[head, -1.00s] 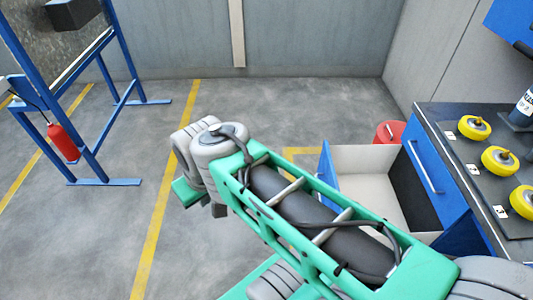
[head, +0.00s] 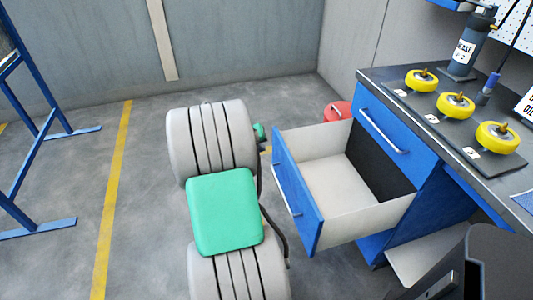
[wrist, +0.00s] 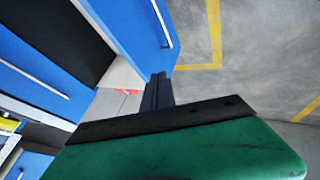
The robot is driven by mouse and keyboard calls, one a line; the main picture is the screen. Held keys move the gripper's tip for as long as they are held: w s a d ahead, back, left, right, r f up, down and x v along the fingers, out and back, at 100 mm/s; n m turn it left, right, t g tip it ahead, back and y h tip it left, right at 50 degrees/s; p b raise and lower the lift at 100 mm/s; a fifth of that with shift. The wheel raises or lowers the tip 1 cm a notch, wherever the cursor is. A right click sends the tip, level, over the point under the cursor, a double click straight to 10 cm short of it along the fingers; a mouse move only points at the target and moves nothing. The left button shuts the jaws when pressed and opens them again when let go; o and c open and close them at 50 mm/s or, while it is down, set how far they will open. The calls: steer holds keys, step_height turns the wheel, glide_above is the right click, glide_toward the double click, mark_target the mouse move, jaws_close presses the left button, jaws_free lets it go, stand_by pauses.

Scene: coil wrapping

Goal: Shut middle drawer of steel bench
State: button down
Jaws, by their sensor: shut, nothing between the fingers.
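The steel bench (head: 430,90) stands at the right of the head view, with a dark top and blue fronts. Below its shut top drawer (head: 395,128), the middle drawer (head: 297,195) is pulled far out, with a blue front, bar handle and pale, empty inside.
Several yellow wheels (head: 455,105) and a dark labelled cylinder (head: 464,50) stand on the bench top. A red round object (head: 337,111) is on the floor behind the drawer. A blue frame (head: 30,150) stands far left. Floor between is clear.

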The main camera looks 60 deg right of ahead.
glide_toward(283, 154)
step_height(283, 154, down, 4)
steer(key=w, duration=0.3)
steer(key=shift+s+d+f, duration=0.1)
steer(key=shift+s+d, duration=1.35)
steer(key=shift+d, duration=0.15)
steer(key=shift+b, duration=0.3)
